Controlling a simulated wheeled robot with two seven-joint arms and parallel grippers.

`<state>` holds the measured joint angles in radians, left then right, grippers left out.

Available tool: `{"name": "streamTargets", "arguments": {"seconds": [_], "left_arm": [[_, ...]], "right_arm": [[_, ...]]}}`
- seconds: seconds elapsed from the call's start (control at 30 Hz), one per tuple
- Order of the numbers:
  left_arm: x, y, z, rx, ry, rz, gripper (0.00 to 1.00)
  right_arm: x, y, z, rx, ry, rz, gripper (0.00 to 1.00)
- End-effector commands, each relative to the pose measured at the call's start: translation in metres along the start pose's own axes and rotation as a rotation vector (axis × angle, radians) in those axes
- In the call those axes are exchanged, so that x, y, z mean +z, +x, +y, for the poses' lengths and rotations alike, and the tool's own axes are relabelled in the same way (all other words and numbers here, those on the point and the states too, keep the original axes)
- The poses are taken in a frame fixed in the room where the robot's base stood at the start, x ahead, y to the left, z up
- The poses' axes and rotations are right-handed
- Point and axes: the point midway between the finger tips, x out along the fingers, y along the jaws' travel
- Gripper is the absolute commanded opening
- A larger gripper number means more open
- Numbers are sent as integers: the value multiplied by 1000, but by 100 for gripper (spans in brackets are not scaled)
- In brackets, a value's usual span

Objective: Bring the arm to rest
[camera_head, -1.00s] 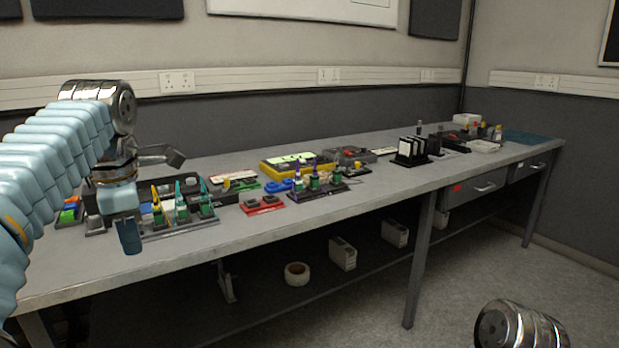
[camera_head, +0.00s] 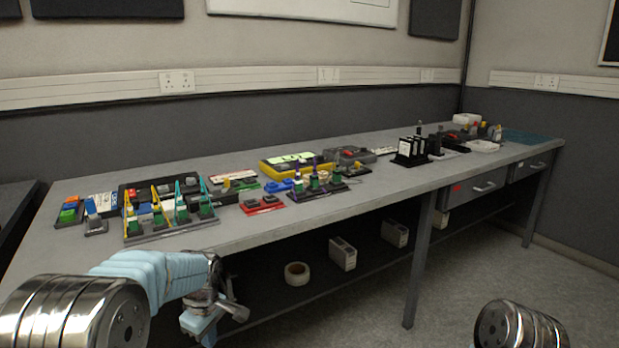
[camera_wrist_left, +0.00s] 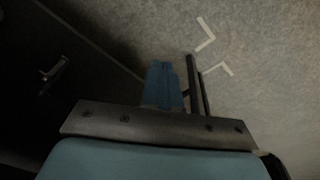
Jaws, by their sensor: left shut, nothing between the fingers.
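My left arm comes in low at the left, in front of the bench. My left gripper (camera_head: 222,322) is below the bench top's front edge, apart from the bench, and is shut and empty. In the left wrist view the gripper (camera_wrist_left: 179,85) shows a blue finger and a dark finger over the floor, with nothing between them. At the bottom right of the head view a chrome part of my other arm shows. My right gripper is out of view.
The grey bench (camera_head: 330,217) runs along the wall. Coloured parts in a rack (camera_head: 172,232), a yellow tray (camera_head: 290,165) and a black holder with white cards (camera_head: 411,152) stand on it. A tape roll (camera_head: 297,273) lies on the shelf below. Floor (camera_head: 440,310) shows at right.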

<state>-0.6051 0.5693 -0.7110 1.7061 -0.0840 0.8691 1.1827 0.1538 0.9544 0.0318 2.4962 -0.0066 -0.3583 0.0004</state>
Motion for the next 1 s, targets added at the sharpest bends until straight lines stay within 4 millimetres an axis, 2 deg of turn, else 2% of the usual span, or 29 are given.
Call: {"name": "streamTargets", "arguments": {"seconds": [0.03, 0.13, 0.2, 0.3, 0.4, 0.5, 0.63, 0.73, 1.0], "left_arm": [[11, 40, -11, -14, 84, -27, 0], [39, 108, -32, -3, 273, -84, 0], [64, 151, -54, 15, 401, -130, 0], [107, 201, -92, 63, 573, -202, 0], [154, 232, -130, 136, 726, -265, 0], [194, 243, -161, 217, 842, -308, 0], [227, 242, -183, 303, 935, -327, 0], [237, 240, -188, 335, 967, -327, 0], [237, 240, -188, 335, 967, -327, 0]], "right_arm": [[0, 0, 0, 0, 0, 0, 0], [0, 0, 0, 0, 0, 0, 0], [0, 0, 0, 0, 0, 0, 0], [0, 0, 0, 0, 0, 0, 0], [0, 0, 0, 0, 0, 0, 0], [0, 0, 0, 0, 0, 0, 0], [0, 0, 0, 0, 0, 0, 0], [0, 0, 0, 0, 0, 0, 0], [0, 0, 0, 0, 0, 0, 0]]}}
